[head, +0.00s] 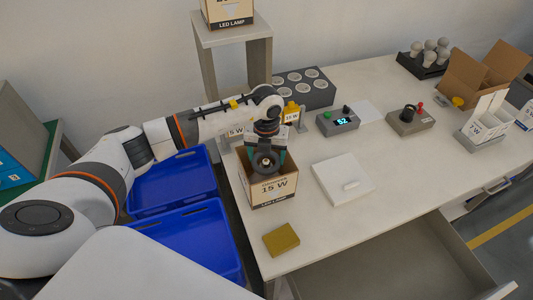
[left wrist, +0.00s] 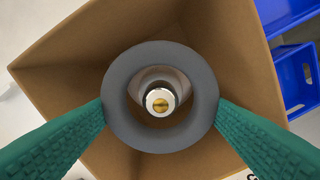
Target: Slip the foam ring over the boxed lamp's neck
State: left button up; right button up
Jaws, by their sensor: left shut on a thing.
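The dark grey foam ring (left wrist: 117,80) is held between the two green fingers of my left gripper (left wrist: 160,108) in the left wrist view. In the head view my left gripper (head: 266,160) is over the open 15 W carton (head: 270,190), pointing down. The lamp (left wrist: 160,100) stands upright in the carton, its metal cap with a brass tip showing through the ring's hole, close to the middle. Whether the ring is above the neck or around it, I cannot tell. My right gripper is not in view.
A yellow-brown block (head: 281,240) lies in front of the carton, and a white board (head: 343,179) lies to its right. A grey holder with round sockets (head: 304,88) stands behind. Blue bins (head: 190,232) are left of the table. An open drawer (head: 400,265) is at the front.

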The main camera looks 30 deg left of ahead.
pick_arm(q)
jog(key=shift+f+b, duration=1.6)
jog(key=shift+f, duration=0.65)
jog(key=o, duration=1)
jog(key=shift+r, duration=0.1)
jog(key=shift+r, duration=0.15)
notch_tip(320, 180, up, 12)
jog(key=p, duration=0.8)
jog(key=shift+f, duration=0.2)
